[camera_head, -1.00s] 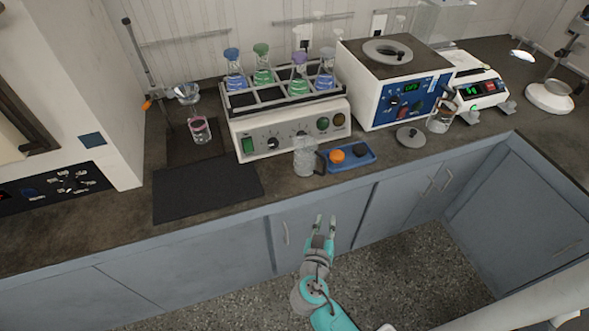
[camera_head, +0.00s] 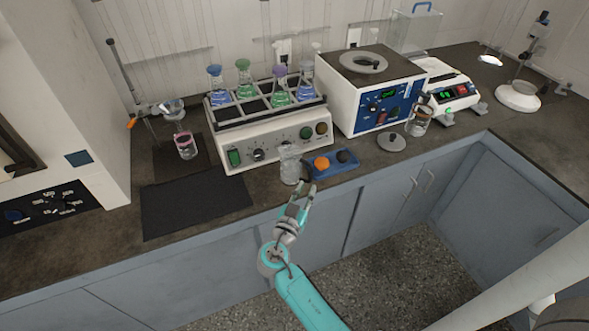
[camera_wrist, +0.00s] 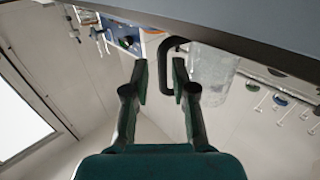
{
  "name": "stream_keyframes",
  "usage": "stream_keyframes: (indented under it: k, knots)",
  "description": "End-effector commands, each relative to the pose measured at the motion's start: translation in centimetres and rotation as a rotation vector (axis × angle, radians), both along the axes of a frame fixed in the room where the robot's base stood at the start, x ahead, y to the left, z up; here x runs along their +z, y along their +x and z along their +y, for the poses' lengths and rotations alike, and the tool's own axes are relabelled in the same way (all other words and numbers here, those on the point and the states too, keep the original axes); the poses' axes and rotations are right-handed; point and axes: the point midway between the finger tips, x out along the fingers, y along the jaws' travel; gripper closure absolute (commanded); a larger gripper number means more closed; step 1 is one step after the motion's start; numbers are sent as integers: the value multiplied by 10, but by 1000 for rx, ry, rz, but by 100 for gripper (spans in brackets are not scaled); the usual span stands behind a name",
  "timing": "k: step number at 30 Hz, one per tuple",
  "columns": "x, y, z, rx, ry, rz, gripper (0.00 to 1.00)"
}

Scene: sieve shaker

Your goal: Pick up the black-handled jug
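The clear jug (camera_head: 289,166) stands at the front of the dark counter, before the shaker. Its black handle is on its right side. In the wrist view the jug (camera_wrist: 213,72) is at the upper right, its black handle (camera_wrist: 165,62) in line with the gap between the fingers. My gripper (camera_head: 300,188) is open and close to the handle, at the counter's front edge. The wrist view shows both fingers (camera_wrist: 160,78) apart; I cannot tell whether either one touches the handle.
A blue tray (camera_head: 337,168) with an orange and a dark item lies right of the jug. The shaker (camera_head: 268,143) with several stoppered flasks stands behind. A black mat (camera_head: 195,207) lies left. A grey lid (camera_head: 391,143) and another glass vessel (camera_head: 418,124) stand further right.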

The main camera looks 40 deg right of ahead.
Motion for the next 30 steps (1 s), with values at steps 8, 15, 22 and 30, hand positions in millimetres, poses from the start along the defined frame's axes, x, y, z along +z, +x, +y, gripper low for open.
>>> stream_keyframes:
  k: [8, 15, 22, 30]
  knots:
    - [3, 19, -32, -3, 1, 0, 74]
    - [4, 26, -43, 0, 0, -1, 74]
    - [4, 26, -42, 1, 0, -1, 92]
    - [5, 26, -42, 1, 0, -2, 100]
